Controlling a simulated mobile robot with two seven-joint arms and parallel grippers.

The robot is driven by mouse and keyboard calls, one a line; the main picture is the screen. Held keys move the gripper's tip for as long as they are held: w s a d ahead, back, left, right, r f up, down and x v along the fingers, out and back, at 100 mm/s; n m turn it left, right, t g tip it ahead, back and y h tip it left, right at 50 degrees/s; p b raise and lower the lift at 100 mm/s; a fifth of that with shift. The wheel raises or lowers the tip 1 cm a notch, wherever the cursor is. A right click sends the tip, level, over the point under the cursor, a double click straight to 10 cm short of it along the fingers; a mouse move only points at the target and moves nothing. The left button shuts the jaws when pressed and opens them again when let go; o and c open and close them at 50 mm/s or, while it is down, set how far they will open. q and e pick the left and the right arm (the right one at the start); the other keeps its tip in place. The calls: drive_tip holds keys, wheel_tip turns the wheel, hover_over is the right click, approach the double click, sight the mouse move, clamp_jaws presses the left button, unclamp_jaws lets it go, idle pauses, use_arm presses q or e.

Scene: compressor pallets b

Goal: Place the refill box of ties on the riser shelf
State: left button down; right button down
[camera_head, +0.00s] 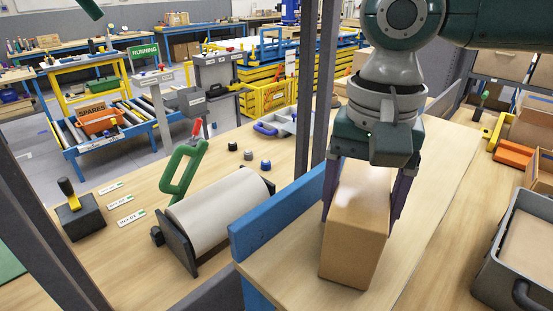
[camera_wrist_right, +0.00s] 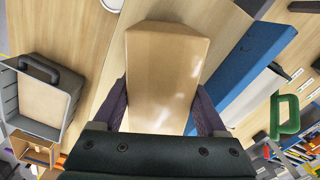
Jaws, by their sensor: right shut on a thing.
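My right gripper (camera_head: 363,195) comes down from the top of the head view and is shut on a brown cardboard box (camera_head: 352,240), one finger on each side. The box is upright. In the right wrist view the box (camera_wrist_right: 165,75) sits between the two fingers (camera_wrist_right: 160,110). The box is over the light wooden riser shelf (camera_head: 420,235), which has a blue board (camera_head: 275,218) along its left edge. I cannot tell whether the box bottom touches the shelf. My left gripper is not in view.
Left of the blue board, a grey-white roll (camera_head: 218,208) in a dark holder and a green-handled tool (camera_head: 183,168) stand on the bench. A grey open case (camera_head: 515,255) is at the right. A dark post (camera_head: 322,90) rises behind the shelf. Small dark knobs (camera_head: 248,155) lie beyond the roll.

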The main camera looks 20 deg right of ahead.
unclamp_jaws()
drive_tip(key=shift+f, duration=0.1)
drive_tip(key=shift+r, duration=0.3)
wheel_tip(320, 180, up, 11)
drive_tip(key=shift+f+b, duration=0.1)
drive_tip(key=shift+b, duration=0.8)
drive_tip(key=shift+r, duration=0.45)
